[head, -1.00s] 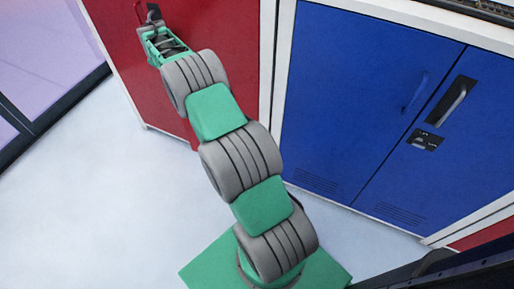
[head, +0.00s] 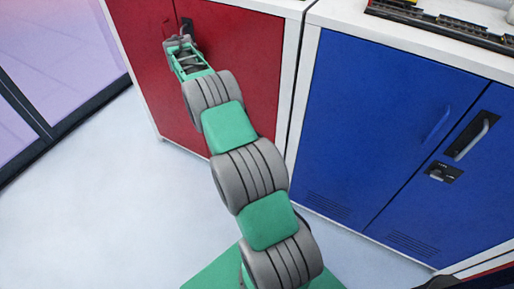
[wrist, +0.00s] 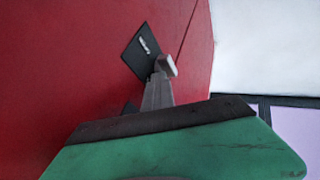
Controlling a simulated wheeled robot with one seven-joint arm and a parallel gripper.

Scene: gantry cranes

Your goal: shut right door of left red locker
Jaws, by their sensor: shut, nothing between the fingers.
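The left red locker (head: 138,62) stands at the upper left in the head view. Its right door (head: 240,75) looks flush or nearly flush with the left door; a thin seam shows between them. A black lock plate (wrist: 142,50) with a white mark sits beside the seam in the wrist view. My gripper (head: 173,43) is at the upper part of the locker front, near the seam and handle. In the wrist view its fingers (wrist: 160,85) are shut and empty, close to the plate. Whether they touch the door I cannot tell.
A blue locker (head: 380,130) stands to the right, with its doors shut and a model train track (head: 450,25) on top. A dark-framed glass panel (head: 60,60) is at the left. The pale floor (head: 100,210) in front is clear.

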